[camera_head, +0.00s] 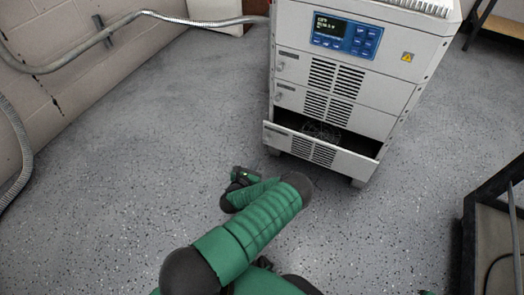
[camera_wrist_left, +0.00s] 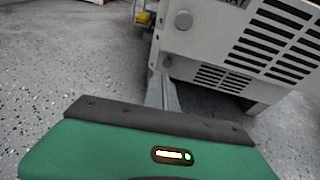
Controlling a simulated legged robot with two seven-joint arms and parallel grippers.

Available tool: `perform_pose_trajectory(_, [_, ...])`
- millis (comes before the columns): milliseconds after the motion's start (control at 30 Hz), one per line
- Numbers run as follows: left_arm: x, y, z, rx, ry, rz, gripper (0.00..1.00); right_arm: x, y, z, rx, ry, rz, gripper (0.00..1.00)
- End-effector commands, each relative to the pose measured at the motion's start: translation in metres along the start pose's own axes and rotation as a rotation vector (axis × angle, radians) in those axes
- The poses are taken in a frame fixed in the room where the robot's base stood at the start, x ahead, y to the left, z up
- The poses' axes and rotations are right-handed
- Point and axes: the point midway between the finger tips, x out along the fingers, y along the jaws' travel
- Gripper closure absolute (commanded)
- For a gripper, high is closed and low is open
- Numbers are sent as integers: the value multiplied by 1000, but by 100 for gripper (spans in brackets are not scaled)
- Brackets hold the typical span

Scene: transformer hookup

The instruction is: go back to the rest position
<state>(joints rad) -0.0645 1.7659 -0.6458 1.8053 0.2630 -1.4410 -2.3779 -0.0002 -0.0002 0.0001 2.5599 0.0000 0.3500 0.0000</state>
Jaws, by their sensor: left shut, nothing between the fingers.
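My left gripper (camera_wrist_left: 162,88) shows in the left wrist view as grey fingers shut together with nothing between them. In the head view, my green left arm reaches from the bottom up toward the cabinet, and the dark wrist end lies over the floor left of it; the fingers are hard to make out there. The white cabinet (camera_head: 345,92) stands upright at the upper middle, with a blue display panel on top. The cabinet (camera_wrist_left: 240,45) also fills the right of the wrist view.
A block wall (camera_head: 60,60) with grey conduit (camera_head: 90,42) runs along the left. A dark-framed cart or bench (camera_head: 490,225) stands at the lower right. The speckled grey floor (camera_head: 130,150) is clear between the wall and the cabinet.

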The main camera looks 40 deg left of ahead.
Motion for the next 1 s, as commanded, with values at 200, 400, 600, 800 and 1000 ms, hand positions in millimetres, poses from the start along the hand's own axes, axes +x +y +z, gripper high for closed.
perform_pose_trajectory(200, [-3,1,2,-27,3,10,100,-2,0,0,1,-1,0,64])
perform_pose_trajectory(400, [-3,-9,52,-582,83,200,100,-19,0,-4,0,-1,0,64])
perform_pose_trajectory(600, [-53,-77,108,-1465,253,486,100,-40,0,-9,0,0,0,64])
perform_pose_trajectory(800, [-151,-159,166,-2082,426,821,100,-57,0,-13,0,0,0,64])
perform_pose_trajectory(1000, [-245,-197,204,-2345,475,1130,100,-68,0,-16,0,0,0,64])
